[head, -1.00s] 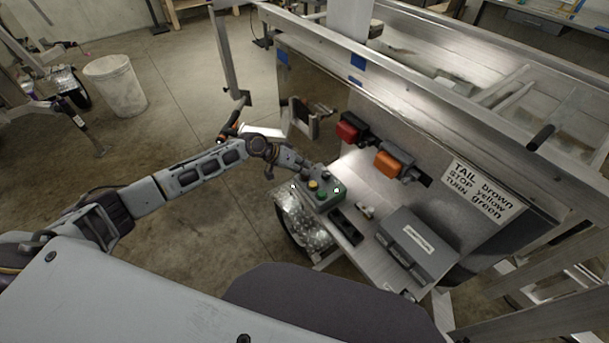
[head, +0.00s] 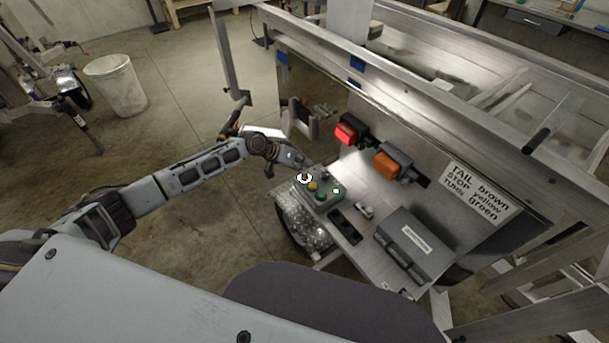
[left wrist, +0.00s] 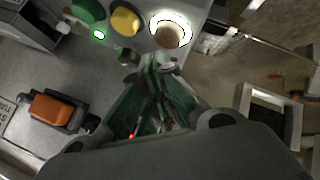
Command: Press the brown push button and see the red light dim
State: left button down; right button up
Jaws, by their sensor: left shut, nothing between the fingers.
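The brown push button (left wrist: 170,37) shows in the left wrist view with a bright white ring around it. In the head view the lit ring (head: 304,178) is at the left corner of the grey-green button box (head: 322,204). The red light (head: 347,133) on the trailer's plate glows bright red. My left gripper (head: 308,168) is shut and empty, with its tips right at the brown button. In the wrist view the closed fingers (left wrist: 152,60) reach its lower edge; I cannot tell whether they touch it. My right gripper is not in view.
Yellow (left wrist: 125,21) and green (left wrist: 88,11) buttons sit beside the brown one. An orange light (head: 388,165) and a label sign (head: 480,192) are to the right of the red light. A grey case (head: 417,246) lies on the shelf. A white bucket (head: 115,86) stands on the floor.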

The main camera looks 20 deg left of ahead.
pick_arm(q)
jog(key=shift+r, duration=0.2)
jog(key=shift+r+p, duration=0.8)
jog(key=shift+p, duration=0.15)
jog(key=shift+r+p, duration=0.65)
jog(key=shift+r, duration=0.1)
jog(key=shift+r+p, duration=0.7)
jog(key=shift+r, duration=0.05)
jog(key=shift+r+p, duration=0.5)
jog(key=shift+r, duration=0.05)
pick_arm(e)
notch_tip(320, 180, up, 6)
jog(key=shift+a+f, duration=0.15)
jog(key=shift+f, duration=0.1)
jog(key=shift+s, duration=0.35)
